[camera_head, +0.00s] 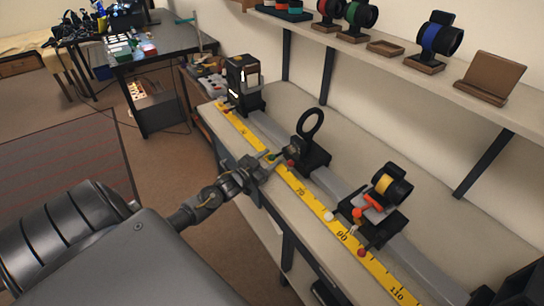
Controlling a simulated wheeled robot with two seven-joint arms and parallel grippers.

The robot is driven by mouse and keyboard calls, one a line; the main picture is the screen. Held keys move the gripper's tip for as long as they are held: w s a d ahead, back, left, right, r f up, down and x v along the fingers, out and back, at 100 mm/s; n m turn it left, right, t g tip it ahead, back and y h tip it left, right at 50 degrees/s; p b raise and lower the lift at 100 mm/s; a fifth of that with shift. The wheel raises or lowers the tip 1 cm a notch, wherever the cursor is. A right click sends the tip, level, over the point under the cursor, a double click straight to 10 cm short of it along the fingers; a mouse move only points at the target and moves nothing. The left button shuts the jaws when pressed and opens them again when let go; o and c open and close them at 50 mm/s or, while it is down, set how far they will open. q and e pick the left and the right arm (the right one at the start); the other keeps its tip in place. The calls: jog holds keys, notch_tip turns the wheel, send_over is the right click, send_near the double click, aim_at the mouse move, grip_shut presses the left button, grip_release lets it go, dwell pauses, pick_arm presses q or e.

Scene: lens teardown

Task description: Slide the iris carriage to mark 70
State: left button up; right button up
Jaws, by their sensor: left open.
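A black ring on a black carriage (314,155), which looks like the iris carriage, sits on the grey rail (330,180). A red knob (290,162) is on its near side, by the yellow scale (321,209). The printed 70 (300,191) lies below and slightly right of that knob. My left gripper (274,157) is open over the scale, just left of the knob and carriage. Whether a finger touches the knob cannot be told. My right gripper is not in view.
A second carriage with a yellow-faced lens (385,190) sits on the rail near mark 90. A black lamp-like box (243,80) stands at the rail's far end. A wall shelf (410,62) holds coloured lenses above. Bare rail lies between the two carriages.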

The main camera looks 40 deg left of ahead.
pick_arm(q)
jog(key=shift+w+d, duration=0.15)
jog(key=shift+w, duration=0.65)
jog(key=shift+c, duration=0.5)
grip_shut()
